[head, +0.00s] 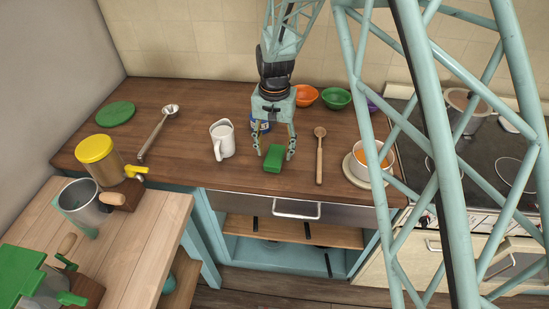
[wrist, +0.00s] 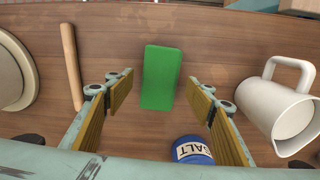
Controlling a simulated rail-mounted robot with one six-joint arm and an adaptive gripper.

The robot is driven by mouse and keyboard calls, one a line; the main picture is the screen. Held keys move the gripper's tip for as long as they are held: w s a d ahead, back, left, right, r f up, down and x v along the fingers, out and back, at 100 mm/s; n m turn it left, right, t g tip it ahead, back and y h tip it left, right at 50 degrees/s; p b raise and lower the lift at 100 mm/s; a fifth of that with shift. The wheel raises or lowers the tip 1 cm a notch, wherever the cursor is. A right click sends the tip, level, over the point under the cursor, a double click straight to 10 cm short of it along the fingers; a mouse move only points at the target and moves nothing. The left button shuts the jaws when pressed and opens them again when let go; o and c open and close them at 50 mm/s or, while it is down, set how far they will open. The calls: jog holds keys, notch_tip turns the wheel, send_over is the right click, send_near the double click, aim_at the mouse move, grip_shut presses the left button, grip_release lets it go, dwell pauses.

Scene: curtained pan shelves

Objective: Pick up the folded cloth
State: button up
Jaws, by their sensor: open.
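The folded cloth (head: 273,160) is a small green rectangular block lying on the wooden counter near its front edge. In the wrist view the cloth (wrist: 161,70) lies lengthwise, centred between my fingers. My gripper (head: 275,154) is open and points down over the cloth, with one finger on each side. The wrist view shows my gripper (wrist: 161,92) with clear gaps between both fingers and the cloth. I cannot tell exactly how high the fingertips are above the counter.
A white mug (head: 223,140) stands left of my gripper. A blue salt container (wrist: 192,150) is close behind the cloth. A wooden spoon (head: 319,158) lies to the right, then a soup bowl on a plate (head: 355,178). Orange (head: 305,96) and green (head: 336,98) bowls stand behind.

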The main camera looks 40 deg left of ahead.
jog(key=shift+f, duration=1.4)
jog(key=c, duration=1)
